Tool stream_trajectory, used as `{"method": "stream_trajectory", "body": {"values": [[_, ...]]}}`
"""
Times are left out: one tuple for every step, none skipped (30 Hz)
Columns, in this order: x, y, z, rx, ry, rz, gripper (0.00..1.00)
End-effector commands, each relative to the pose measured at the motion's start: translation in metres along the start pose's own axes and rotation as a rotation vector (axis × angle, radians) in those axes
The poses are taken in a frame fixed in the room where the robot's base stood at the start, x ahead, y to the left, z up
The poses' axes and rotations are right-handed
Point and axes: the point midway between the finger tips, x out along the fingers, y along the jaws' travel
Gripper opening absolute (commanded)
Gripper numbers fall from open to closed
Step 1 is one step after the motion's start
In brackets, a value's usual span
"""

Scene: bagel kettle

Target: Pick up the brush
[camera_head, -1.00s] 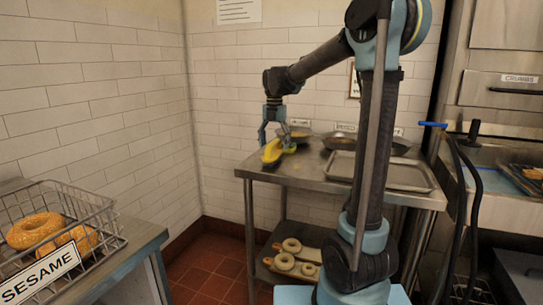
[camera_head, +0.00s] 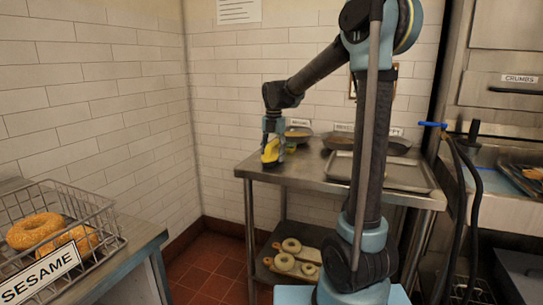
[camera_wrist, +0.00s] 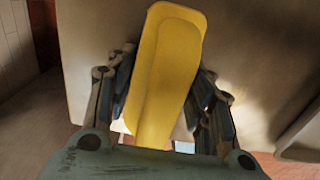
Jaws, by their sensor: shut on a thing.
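The yellow, long, rounded thing, which I take to be the brush (camera_head: 270,153), is in my gripper (camera_head: 272,143) at the left end of the steel table. In the wrist view the brush (camera_wrist: 165,70) runs lengthwise between the two fingers of my gripper (camera_wrist: 165,85), which are shut on it. Its bristles cannot be made out. In the head view my gripper points down, and the brush hangs steeply at the table's left edge. I cannot tell whether it touches the table.
The steel table (camera_head: 300,172) carries round pans (camera_head: 342,140) and a flat tray (camera_head: 400,173) on the right. Bagels on a board (camera_head: 295,262) lie on its lower shelf. A wire basket labelled SESAME (camera_head: 100,215) stands at front left. Tiled walls close the corner behind.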

Motion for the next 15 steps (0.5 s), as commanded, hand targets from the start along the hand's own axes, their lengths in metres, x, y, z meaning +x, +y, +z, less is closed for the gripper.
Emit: {"method": "stream_trajectory", "body": {"values": [[0.000,0.000,0.000,0.000,0.000,0.000,0.17],[0.000,0.000,0.000,0.000,0.000,0.000,0.17],[0.000,0.000,0.000,0.000,0.000,0.000,0.17],[0.000,0.000,0.000,0.000,0.000,0.000,0.17],[0.000,0.000,0.000,0.000,0.000,0.000,0.17],[-0.001,0.000,0.000,0.000,0.000,0.000,0.17],[-0.002,0.000,0.000,0.000,0.000,0.000,0.17],[-0.003,0.000,0.000,0.000,0.000,0.000,0.17],[-0.006,0.000,0.000,0.000,0.000,0.000,0.17],[-0.008,0.000,0.000,0.000,0.000,0.000,0.17],[-0.011,0.000,0.000,0.000,0.000,0.000,0.17],[-0.016,0.000,0.000,0.000,0.000,0.000,0.17],[-0.021,0.000,0.000,0.000,0.000,0.000,0.17],[-0.026,0.000,0.000,0.000,0.000,0.000,0.17],[-0.034,0.000,0.000,0.000,0.000,0.000,0.17]]}}
